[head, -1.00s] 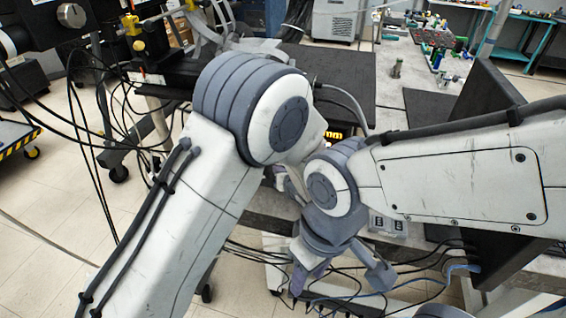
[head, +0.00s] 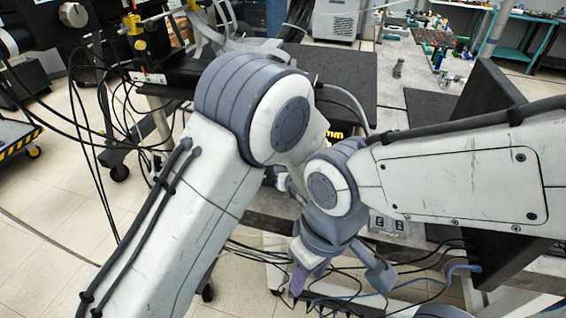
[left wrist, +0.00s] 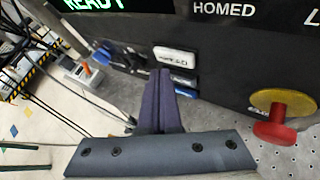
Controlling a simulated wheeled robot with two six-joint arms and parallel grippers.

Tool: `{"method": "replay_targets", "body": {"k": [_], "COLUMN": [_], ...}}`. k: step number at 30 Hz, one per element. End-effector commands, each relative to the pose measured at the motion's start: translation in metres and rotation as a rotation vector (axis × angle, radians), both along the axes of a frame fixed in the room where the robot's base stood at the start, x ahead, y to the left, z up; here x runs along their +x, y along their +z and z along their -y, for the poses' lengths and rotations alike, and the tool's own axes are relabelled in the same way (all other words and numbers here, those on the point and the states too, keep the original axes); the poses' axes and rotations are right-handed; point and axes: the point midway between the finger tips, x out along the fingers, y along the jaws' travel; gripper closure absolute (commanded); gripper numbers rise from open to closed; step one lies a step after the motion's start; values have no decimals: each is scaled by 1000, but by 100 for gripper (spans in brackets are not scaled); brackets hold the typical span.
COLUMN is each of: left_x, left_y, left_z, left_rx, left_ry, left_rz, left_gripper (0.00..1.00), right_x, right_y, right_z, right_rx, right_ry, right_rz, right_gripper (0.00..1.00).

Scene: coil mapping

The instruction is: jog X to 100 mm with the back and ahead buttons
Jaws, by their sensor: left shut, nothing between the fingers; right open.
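In the left wrist view my left gripper (left wrist: 160,72) is shut and empty, its purple fingertips over the lower edge of a white button or tag (left wrist: 175,56) on the dark console. The small text on it appears upside down and I cannot read it. Whether the fingertips touch it I cannot tell. Blue parts sit beside it. A display (left wrist: 95,4) reads READY in green. My right gripper (head: 308,280) hangs low, open, partly hidden.
A red knob on a yellow disc (left wrist: 280,120) stands out at the right of the left wrist view. A grey two-button box (head: 389,224) lies right of my arms. Cables hang around my right gripper. A dark upright panel (head: 485,95) stands at the right.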

Motion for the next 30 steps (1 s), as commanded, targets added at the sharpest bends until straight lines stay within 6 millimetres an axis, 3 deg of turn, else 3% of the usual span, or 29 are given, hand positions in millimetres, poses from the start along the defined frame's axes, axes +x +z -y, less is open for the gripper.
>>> {"method": "replay_targets", "body": {"k": [30], "left_x": [8], "left_y": [0], "left_z": [2], "left_rx": [0], "left_ry": [0], "left_rz": [0], "left_gripper": [100], "right_x": [0], "right_y": [-1], "right_z": [0], "right_rx": [0], "right_ry": [0], "right_rz": [0], "right_gripper": [54]}}
